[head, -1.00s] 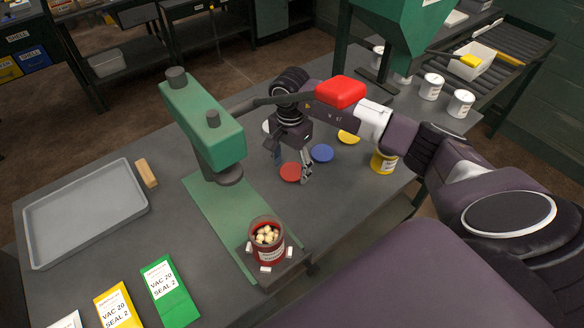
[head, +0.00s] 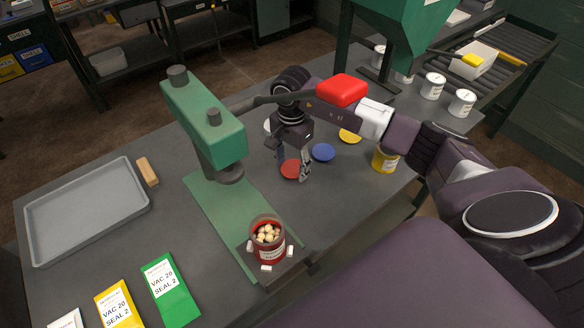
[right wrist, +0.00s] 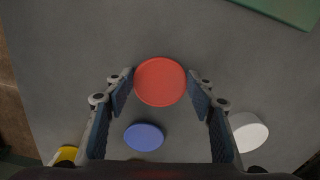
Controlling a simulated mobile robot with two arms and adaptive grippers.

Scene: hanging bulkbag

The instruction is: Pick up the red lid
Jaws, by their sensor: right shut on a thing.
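The red lid (head: 290,169) is a flat round disc by the green press's base, on or just above the grey table; I cannot tell which. In the right wrist view the red lid (right wrist: 160,82) sits between the two finger pads, which meet its left and right edges. My right gripper (right wrist: 160,86) is shut on it from above. In the head view one finger of the right gripper (head: 294,167) shows at the lid's right side and partly covers it. My left gripper is not in view.
A blue lid (head: 323,152) and a yellow lid (head: 350,136) lie nearby. A white lid (right wrist: 249,131) lies to the right in the wrist view. The green press (head: 205,125) stands close on the left.

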